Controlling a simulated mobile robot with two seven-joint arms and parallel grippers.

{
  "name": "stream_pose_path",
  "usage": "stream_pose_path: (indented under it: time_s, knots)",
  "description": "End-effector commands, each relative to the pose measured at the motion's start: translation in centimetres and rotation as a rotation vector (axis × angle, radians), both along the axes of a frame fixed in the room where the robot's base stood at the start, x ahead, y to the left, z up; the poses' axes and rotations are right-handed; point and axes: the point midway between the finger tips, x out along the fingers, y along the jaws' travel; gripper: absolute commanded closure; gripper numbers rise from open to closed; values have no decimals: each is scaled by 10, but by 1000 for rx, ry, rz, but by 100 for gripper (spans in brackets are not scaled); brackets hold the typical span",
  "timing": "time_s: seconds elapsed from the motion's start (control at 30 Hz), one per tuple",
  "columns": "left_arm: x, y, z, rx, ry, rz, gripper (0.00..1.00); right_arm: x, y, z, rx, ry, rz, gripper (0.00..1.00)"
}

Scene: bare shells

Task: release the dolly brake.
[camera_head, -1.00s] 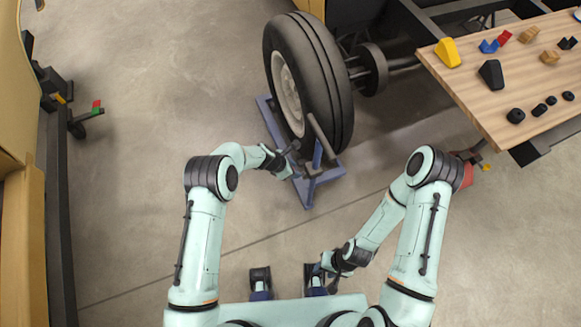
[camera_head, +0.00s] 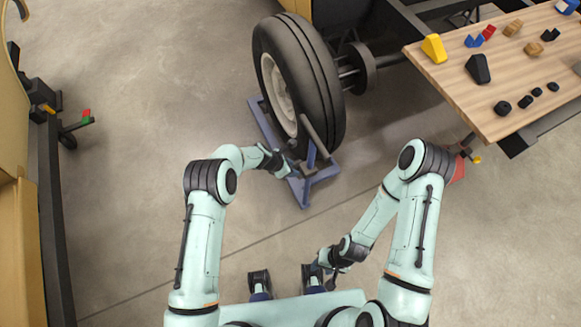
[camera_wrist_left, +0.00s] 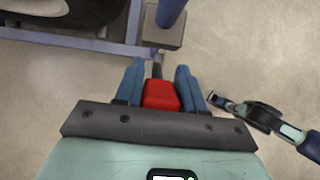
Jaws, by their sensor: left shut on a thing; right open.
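The dolly (camera_head: 304,192) is a blue steel frame around the foot of a large black tyre (camera_head: 320,85). It also shows at the top of the left wrist view (camera_wrist_left: 95,42). My left gripper (camera_head: 283,163) is at the dolly's near end. In the left wrist view its blue fingers (camera_wrist_left: 158,72) are shut on the red grip (camera_wrist_left: 160,96) of the brake lever, whose dark stem runs toward a block on the frame. In the head view my gripper hides this grip. My right gripper (camera_head: 329,262) is open, low and close to my base, away from the dolly.
A wooden worktop (camera_head: 450,85) with coloured blocks and black pieces stands at the upper right. An axle hub (camera_head: 355,68) joins the tyre to a dark chassis. A caster (camera_head: 72,130) with red and green parts is at the left. The concrete floor left of the dolly is clear.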

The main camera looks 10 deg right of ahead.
Motion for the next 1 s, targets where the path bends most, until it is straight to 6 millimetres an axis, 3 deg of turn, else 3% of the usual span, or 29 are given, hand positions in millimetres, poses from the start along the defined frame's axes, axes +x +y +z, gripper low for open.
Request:
stream_pose_path:
  time_s: [0.03,0.6,0.63,0.7,1.0]
  knots:
    - [4,-4,7,-10,-10,1,100,0,0,0,0,0,0,57]
    - [5,-4,7,-9,-11,1,100,0,0,0,0,0,0,57]
    - [4,-3,7,-9,-11,1,58,0,0,0,0,0,0,57]
    - [4,-3,7,-8,-10,1,40,0,0,0,0,0,0,57]
    - [2,0,3,-3,-4,1,40,0,0,0,0,0,0,57]
